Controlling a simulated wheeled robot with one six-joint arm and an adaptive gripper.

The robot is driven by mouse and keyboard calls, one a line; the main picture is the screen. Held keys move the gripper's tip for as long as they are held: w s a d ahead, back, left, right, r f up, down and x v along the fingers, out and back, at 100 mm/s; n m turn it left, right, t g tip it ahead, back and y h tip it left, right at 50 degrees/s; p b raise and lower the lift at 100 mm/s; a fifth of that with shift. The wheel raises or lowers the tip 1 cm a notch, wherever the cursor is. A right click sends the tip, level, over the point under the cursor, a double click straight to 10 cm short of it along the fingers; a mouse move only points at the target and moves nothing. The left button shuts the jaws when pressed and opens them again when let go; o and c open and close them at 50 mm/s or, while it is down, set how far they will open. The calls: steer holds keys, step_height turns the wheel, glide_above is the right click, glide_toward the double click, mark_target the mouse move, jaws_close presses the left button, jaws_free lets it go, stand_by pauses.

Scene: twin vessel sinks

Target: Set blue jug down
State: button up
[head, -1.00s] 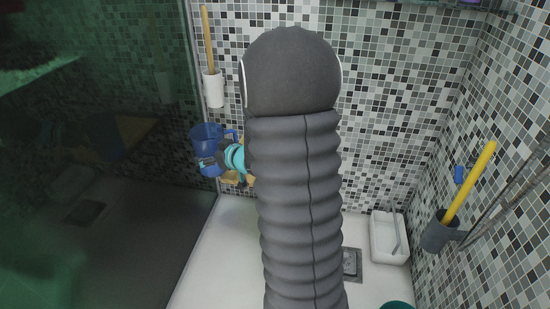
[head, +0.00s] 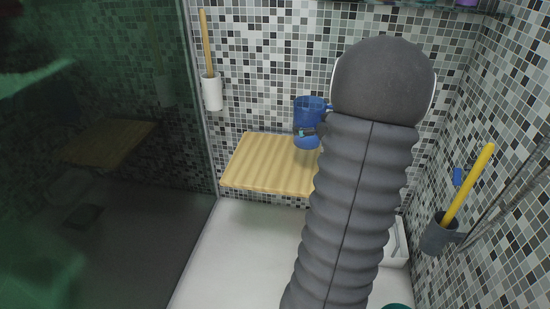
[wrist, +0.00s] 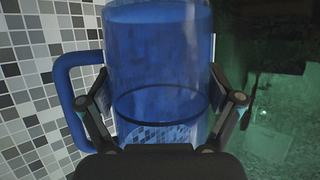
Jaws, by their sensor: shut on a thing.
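The blue jug (head: 309,108) is upright at the back wall, over or on the right part of a wooden slatted bench (head: 262,165). I cannot tell whether its base touches the slats. My gripper (head: 308,132) is at the jug's lower body, and my arm hides what lies to the right. In the wrist view the jug (wrist: 160,60) fills the middle, with its handle on the left. The fingers of my gripper (wrist: 162,100) are shut on it from both sides.
A glass panel (head: 100,150) stands on the left. A white holder with a wooden-handled brush (head: 211,92) hangs at the back left. A grey holder (head: 438,235) with a yellow handle is on the right wall. The bench's left part is clear.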

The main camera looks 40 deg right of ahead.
steer(key=shift+w+a+f+b, duration=0.2)
steer(key=shift+w+a+f, duration=0.65)
steer(key=shift+w+f, duration=0.9)
steer(key=shift+w+a+f+b, duration=0.25)
steer(key=shift+w+a+f, duration=0.65)
steer(key=shift+w+f, duration=0.85)
steer(key=shift+w+a+f+b, duration=0.2)
steer(key=shift+w+a+f, duration=0.65)
steer(key=shift+w+f, duration=0.85)
steer(key=shift+s+f, duration=0.2)
steer(key=shift+f, duration=0.2)
steer(key=o, duration=1)
steer(key=shift+o, duration=0.2)
steer(key=shift+r, duration=0.1)
